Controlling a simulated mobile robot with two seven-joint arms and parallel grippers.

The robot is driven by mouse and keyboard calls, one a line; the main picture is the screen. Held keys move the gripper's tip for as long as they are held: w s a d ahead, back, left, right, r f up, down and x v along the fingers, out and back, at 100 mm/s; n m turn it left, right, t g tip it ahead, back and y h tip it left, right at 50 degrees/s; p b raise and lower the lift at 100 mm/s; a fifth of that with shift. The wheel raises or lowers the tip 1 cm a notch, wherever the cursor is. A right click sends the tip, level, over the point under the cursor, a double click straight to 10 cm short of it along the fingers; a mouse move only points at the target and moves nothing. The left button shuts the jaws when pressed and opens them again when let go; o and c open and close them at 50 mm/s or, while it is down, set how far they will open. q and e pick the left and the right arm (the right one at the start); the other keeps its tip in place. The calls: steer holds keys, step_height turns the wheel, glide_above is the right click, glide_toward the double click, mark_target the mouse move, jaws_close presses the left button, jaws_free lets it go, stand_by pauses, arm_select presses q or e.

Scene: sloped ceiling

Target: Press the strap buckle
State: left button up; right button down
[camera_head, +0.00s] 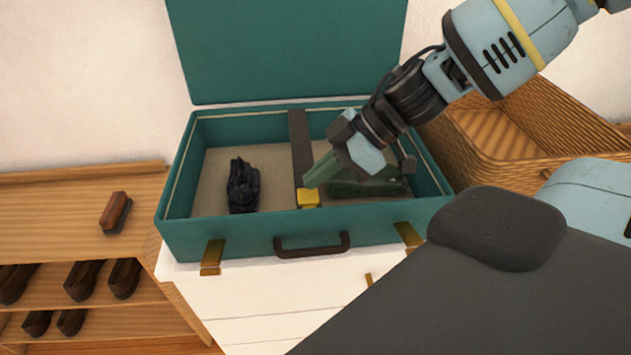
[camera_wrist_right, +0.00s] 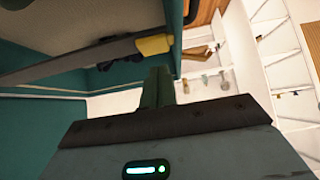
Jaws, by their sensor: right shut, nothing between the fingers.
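The yellow strap buckle (camera_head: 308,198) sits at the near end of the dark strap (camera_head: 300,140), which runs down the middle of the open green suitcase (camera_head: 210,239). My right gripper (camera_head: 309,180) reaches into the suitcase from the upper right. Its green fingers are shut and empty, with the tips just above and behind the buckle; I cannot tell whether they touch it. My left gripper is not in view.
A black folded item (camera_head: 243,187) lies left of the strap, and a dark green folded item (camera_head: 365,188) lies right, under my gripper. The lid (camera_head: 285,50) stands open behind. A wicker basket (camera_head: 540,120) is at right; a brush (camera_head: 115,212) lies on the shoe shelf (camera_head: 60,210).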

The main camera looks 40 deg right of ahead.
steer(key=shift+f, duration=0.95)
